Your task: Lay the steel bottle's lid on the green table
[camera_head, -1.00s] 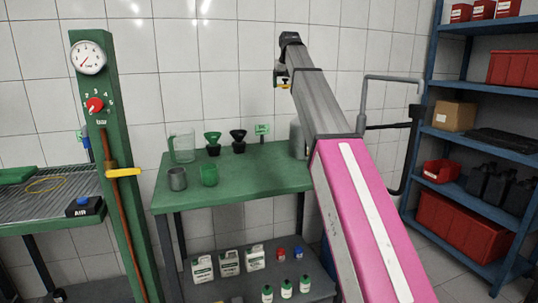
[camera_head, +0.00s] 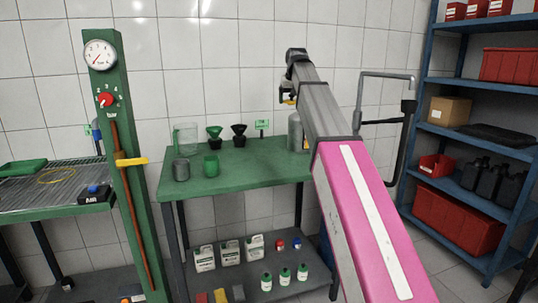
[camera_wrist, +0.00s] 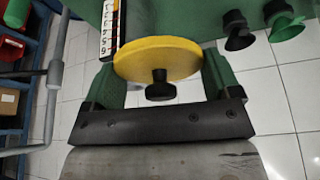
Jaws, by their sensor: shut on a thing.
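My gripper (camera_wrist: 162,85) is shut on a yellow disc-shaped lid (camera_wrist: 158,60) with a black knob, held between its two green fingers in the wrist view. In the head view my gripper (camera_head: 289,95) is high against the tiled wall, above the right end of the green table (camera_head: 235,176), with a bit of yellow at its tip. The grey steel bottle (camera_head: 295,132) stands at the table's back right, partly hidden behind my arm. The lid is clear of the table in the head view.
A green gauge post (camera_head: 125,180) rises at the left; blue shelves (camera_head: 470,130) stand at the right.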

